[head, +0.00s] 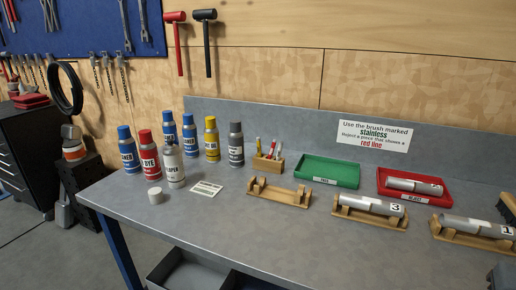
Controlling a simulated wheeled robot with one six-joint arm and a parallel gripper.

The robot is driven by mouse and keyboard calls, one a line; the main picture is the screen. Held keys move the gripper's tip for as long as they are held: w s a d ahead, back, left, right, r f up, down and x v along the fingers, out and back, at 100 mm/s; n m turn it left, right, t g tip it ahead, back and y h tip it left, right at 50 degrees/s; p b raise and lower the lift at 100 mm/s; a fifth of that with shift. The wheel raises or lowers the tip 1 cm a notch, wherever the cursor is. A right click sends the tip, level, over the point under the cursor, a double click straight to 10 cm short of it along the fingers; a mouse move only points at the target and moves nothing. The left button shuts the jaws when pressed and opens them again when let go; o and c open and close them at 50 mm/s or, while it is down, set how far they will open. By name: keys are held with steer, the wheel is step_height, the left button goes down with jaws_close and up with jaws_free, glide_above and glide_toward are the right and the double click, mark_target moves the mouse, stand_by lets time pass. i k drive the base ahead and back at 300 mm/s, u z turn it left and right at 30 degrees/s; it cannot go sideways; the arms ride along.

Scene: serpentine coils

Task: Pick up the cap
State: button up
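A small white cap (154,198) lies on the grey bench top near its left front edge. It stands apart from the cans, just in front and to the left of a white spray can (174,167). That white can shows a narrow bare nozzle on top, and its label is only partly readable. My gripper is not seen in the head view.
Blue cans (130,150), a red can (149,153), a yellow can (212,139) and a grey can (236,145) stand behind the cap. A label card (206,189) lies to the right. Wooden cradles (280,192), a green tray (327,171) and a red tray (411,187) are farther right.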

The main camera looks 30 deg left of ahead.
mark_target(156, 195)
steer(key=u, duration=2.15)
